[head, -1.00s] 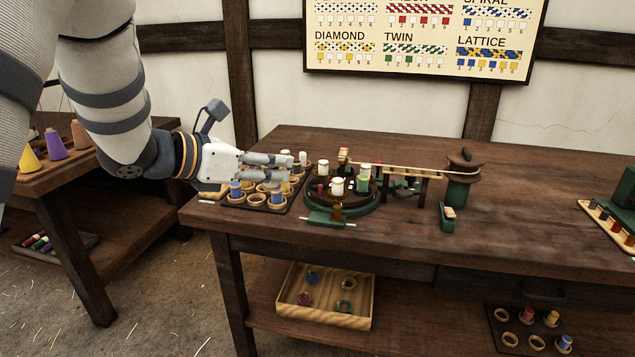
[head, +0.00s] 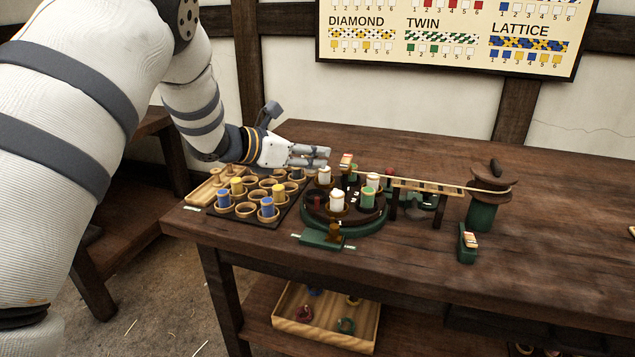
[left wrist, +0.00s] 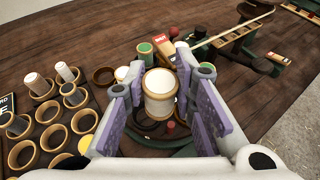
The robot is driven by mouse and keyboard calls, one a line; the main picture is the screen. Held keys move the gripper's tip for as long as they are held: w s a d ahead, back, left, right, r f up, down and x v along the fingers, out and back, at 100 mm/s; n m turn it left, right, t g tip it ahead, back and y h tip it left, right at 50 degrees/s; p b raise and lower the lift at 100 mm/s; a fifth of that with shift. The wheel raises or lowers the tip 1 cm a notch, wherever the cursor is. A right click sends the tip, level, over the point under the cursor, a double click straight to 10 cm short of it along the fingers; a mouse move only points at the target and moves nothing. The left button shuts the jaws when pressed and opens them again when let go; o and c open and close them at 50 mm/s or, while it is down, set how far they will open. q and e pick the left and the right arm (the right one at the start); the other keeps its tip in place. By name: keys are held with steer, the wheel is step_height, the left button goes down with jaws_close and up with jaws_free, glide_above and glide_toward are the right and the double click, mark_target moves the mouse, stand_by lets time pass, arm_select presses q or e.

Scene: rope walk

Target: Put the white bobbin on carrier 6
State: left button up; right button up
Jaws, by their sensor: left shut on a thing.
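My left gripper (head: 326,157) is shut on a white bobbin (left wrist: 160,95), which stands between its two purple-padded fingers in the left wrist view. The gripper is over the back left of the round dark carrier plate with a green rim (head: 345,227). A white bobbin (head: 324,175) shows just below the fingertips in the head view; I cannot tell whether it is the held one. Another white bobbin (head: 337,200) stands at the plate's front, and a green bobbin (head: 369,194) with a white one (head: 373,180) at its right. Carrier 6 cannot be made out. My right gripper is not in view.
The bobbin tray (head: 229,225) with wooden rings and blue and yellow bobbins lies left of the plate. A rope runs over a wooden rack (head: 428,187) to a green post (head: 483,214). A small green block (head: 467,244) stands in front. The table's right side is clear.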

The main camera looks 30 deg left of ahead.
arm_select(q)
steer(key=w+f, duration=0.2)
steer(key=f, duration=0.1)
steer(key=w+f, duration=0.1)
steer(key=f, duration=0.1)
steer(key=shift+a+b, duration=0.4)
steer(key=f, duration=0.3)
steer(key=shift+w+a+f+b, duration=0.1)
steer(key=shift+w+f+b, duration=0.1)
steer(key=shift+f+b, duration=0.1)
steer(key=shift+r, duration=0.2)
steer(key=shift+f, duration=0.2)
steer(key=o, duration=1)
steer(key=shift+c, duration=0.2)
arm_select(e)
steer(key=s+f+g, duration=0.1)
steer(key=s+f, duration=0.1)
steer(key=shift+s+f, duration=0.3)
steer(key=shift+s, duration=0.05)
